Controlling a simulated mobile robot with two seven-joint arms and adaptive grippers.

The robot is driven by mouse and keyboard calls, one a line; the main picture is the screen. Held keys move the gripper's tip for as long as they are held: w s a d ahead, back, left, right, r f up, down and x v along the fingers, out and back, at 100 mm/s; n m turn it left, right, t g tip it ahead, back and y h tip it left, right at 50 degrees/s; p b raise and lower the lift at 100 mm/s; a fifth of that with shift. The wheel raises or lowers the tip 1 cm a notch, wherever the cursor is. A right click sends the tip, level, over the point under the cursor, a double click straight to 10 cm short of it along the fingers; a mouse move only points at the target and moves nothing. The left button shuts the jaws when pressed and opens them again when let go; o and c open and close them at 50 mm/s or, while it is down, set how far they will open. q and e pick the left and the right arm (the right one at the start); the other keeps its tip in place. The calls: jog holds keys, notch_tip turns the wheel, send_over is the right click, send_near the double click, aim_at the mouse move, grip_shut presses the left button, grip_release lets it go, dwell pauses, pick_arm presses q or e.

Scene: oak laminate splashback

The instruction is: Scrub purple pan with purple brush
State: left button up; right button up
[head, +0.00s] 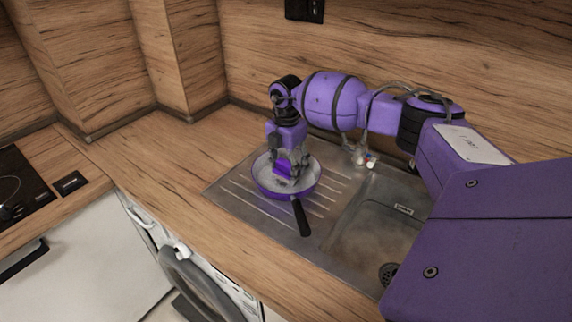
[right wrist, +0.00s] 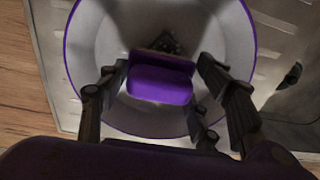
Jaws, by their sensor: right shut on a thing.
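The purple pan (head: 264,186) sits on the ribbed drainboard of the steel sink, its dark handle (head: 301,217) pointing toward the front. In the right wrist view the pan (right wrist: 88,30) shows a grey inside and a purple rim. My right gripper (head: 288,172) points down over the pan. It is shut on the purple brush (head: 283,168), which also shows between the fingers in the right wrist view (right wrist: 160,85). The brush is inside the pan's outline; whether its bristles touch the pan floor is hard to tell. My left gripper is not in view.
The sink basin (head: 375,235) with its drain lies right of the drainboard, with the tap (head: 362,158) behind. A dark hob (head: 18,185) is at the far left. The wooden worktop (head: 165,155) left of the sink is clear. A wood-look splashback stands close behind my right arm.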

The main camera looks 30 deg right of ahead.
jog(key=shift+f, duration=0.25)
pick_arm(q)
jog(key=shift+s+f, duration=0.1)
pick_arm(e)
jog(key=shift+d, duration=0.2)
jog(key=shift+w+d, duration=0.2)
jog(key=shift+d, duration=0.15)
jog(key=shift+s+a+r+p, duration=0.1)
jog(key=shift+s+a+p, duration=0.25)
jog(key=shift+a, duration=0.65)
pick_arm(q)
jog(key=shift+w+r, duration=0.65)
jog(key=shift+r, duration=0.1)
pick_arm(e)
jog(key=shift+s+f, duration=0.1)
jog(key=shift+f, duration=0.1)
